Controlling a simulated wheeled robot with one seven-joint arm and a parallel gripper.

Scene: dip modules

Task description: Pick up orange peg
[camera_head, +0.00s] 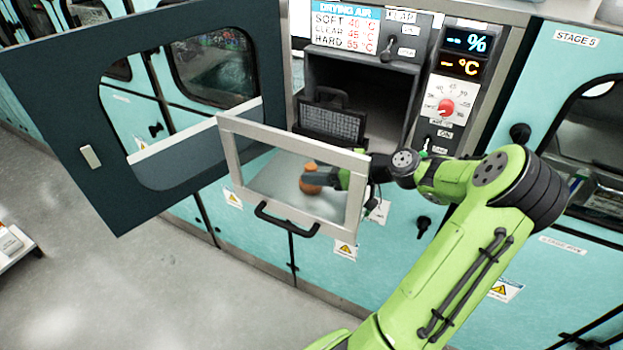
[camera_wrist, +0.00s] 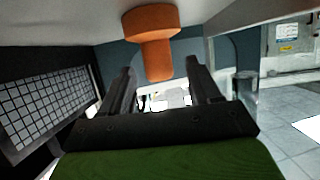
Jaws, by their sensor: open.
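The orange peg (camera_head: 311,165) stands on the pale floor of the pulled-out drawer, wide end down, seen through the drawer's clear front. In the wrist view the orange peg (camera_wrist: 152,22) shows its wide end at the top and its narrower stem pointing down the picture. My gripper (camera_head: 318,179) reaches into the drawer from the right, and its dark fingers cover part of the peg. In the wrist view my gripper (camera_wrist: 160,72) is open, with the stem's end appearing between the two fingertips. I cannot tell whether they touch it.
The drawer's metal-framed front (camera_head: 236,160) with a black handle (camera_head: 285,222) stands around the peg. A dark cabinet door (camera_head: 60,100) hangs open at left. A black grid rack (camera_head: 330,122) sits behind the peg. A control panel (camera_head: 450,100) is at right.

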